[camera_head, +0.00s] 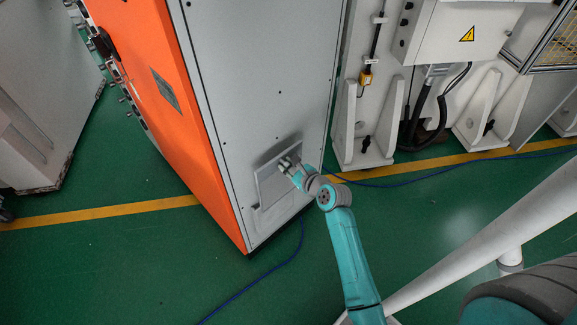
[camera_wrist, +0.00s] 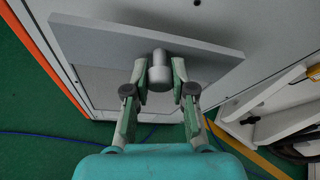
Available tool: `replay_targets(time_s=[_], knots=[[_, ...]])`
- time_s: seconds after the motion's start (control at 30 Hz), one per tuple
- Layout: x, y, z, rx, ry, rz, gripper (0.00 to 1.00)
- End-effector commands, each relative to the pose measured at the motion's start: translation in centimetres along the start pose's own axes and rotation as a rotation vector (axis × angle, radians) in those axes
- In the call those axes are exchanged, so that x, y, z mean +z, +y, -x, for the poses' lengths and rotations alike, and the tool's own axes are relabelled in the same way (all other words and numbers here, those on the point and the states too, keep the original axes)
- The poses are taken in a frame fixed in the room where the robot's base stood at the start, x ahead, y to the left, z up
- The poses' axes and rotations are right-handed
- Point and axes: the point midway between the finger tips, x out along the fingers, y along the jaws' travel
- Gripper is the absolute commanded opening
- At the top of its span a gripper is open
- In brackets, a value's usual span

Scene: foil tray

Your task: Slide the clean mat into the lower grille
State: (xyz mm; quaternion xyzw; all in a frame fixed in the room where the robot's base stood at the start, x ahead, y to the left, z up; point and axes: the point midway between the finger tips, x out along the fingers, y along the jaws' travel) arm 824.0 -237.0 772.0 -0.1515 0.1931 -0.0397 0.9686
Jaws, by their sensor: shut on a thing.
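The mat appears as a flat grey rectangular panel (camera_wrist: 100,40) with a light cylindrical knob (camera_wrist: 159,72) on its face. My gripper (camera_wrist: 160,78) is shut on this knob, one finger on each side. In the head view my gripper (camera_head: 290,164) is at the lower part of the cabinet's grey side. The panel is tilted in the wrist view, close in front of the cabinet side. A paler framed rectangle (camera_wrist: 95,84), which looks like the lower grille, shows below the panel's edge. The panel hides its upper part. I cannot tell whether panel and frame touch.
The tall cabinet has a grey side (camera_head: 255,70) and an orange front (camera_head: 150,60). White machine brackets (camera_head: 370,135) stand to its right. A blue cable (camera_head: 265,278) crosses the green floor (camera_head: 120,265). The floor in front of the cabinet is otherwise clear.

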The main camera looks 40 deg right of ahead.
Motion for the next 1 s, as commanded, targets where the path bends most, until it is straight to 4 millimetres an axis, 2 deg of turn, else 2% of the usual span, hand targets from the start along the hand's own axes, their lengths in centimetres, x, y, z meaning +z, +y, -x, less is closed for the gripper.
replay_targets(time_s=[0.6, 1.0], knots=[[0.1, 0.0, -0.1, 0.000, -0.001, 0.000, 0.00], [0.6, 0.0, -1.2, 0.001, -0.002, 0.001, 0.00]])
